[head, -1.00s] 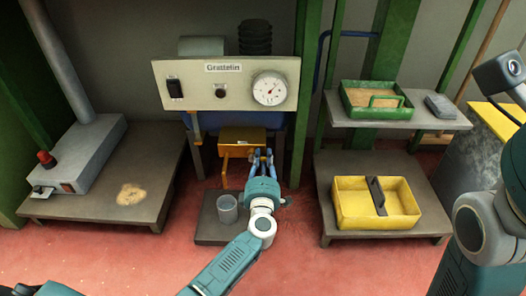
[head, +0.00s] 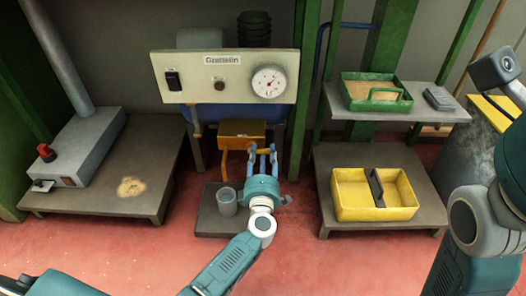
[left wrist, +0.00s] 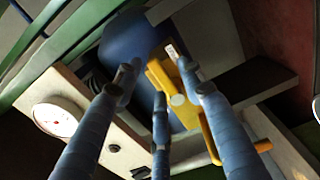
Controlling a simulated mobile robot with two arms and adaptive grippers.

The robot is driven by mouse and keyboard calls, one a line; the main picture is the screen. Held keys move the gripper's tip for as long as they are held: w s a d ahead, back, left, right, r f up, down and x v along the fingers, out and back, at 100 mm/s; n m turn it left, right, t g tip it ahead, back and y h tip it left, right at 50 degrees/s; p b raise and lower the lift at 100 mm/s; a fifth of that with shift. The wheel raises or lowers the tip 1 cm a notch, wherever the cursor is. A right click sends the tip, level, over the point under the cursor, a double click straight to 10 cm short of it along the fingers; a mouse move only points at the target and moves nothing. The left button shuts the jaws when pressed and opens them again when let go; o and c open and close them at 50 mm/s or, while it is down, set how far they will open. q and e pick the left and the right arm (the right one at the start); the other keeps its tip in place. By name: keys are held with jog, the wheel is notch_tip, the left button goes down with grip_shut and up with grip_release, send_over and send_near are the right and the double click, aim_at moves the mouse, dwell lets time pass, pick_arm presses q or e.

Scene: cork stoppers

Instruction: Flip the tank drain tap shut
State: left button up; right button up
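The blue tank (head: 290,112) sits behind the gauge panel, mostly hidden by it. The yellow-orange drain tap (head: 243,129) is below the panel, with an orange arm hanging at its left. My left gripper (head: 262,150) is in front of the tap's right side, fingers pointing up toward it. In the left wrist view its blue fingers (left wrist: 160,88) are spread, with nothing visible between the tips. My right gripper is not in view.
A cup (head: 227,203) stands on a low dark platform below the tap, beside my left wrist. The panel (head: 190,87) with its gauge overhangs the tap. A yellow divided tray (head: 350,207) sits on the right bench. Red floor is open in front.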

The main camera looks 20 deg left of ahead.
pick_arm(q)
jog(key=v, duration=1)
jog(key=shift+s, duration=0.1)
